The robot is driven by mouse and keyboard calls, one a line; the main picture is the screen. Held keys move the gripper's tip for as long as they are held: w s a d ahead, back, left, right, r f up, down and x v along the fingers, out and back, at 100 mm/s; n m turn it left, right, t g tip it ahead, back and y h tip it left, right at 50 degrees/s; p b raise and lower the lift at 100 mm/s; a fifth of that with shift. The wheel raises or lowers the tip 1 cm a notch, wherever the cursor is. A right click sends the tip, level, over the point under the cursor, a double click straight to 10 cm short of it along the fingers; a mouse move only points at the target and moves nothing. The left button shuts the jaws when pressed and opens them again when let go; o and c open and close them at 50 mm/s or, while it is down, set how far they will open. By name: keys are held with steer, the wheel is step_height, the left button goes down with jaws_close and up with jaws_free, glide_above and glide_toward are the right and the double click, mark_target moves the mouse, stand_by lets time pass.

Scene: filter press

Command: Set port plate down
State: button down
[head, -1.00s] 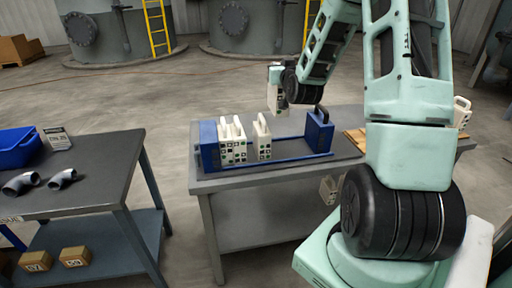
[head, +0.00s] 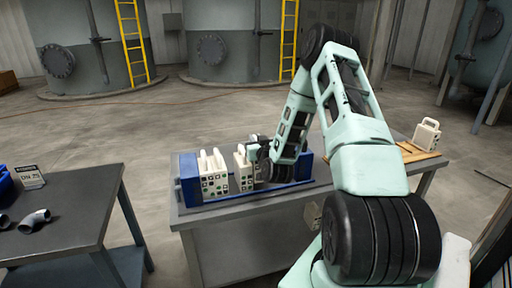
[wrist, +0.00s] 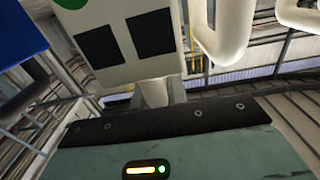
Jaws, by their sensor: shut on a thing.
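My gripper (head: 257,150) is low over the blue press frame (head: 188,180) on the grey table and is shut on the port plate. In the wrist view the port plate (wrist: 122,38) is a white block with black squares and a green round mark, right in front of the wrist. In the head view my wrist hides most of it, and I cannot tell whether it touches the rails. White plates with handles (head: 213,174) stand at the left of the frame. Another white plate (head: 243,170) stands just left of my gripper.
A white plate with a handle (head: 427,133) stands on a wooden board (head: 415,152) at the table's right. A side table (head: 75,205) at the left holds grey pipe elbows (head: 36,219) and a small sign (head: 29,177). White handles also show close by in the wrist view (wrist: 225,30).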

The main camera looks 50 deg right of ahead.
steer(key=shift+f, duration=1.55)
steer(key=c, duration=1.4)
jaws_free()
steer(key=shift+s, duration=0.1)
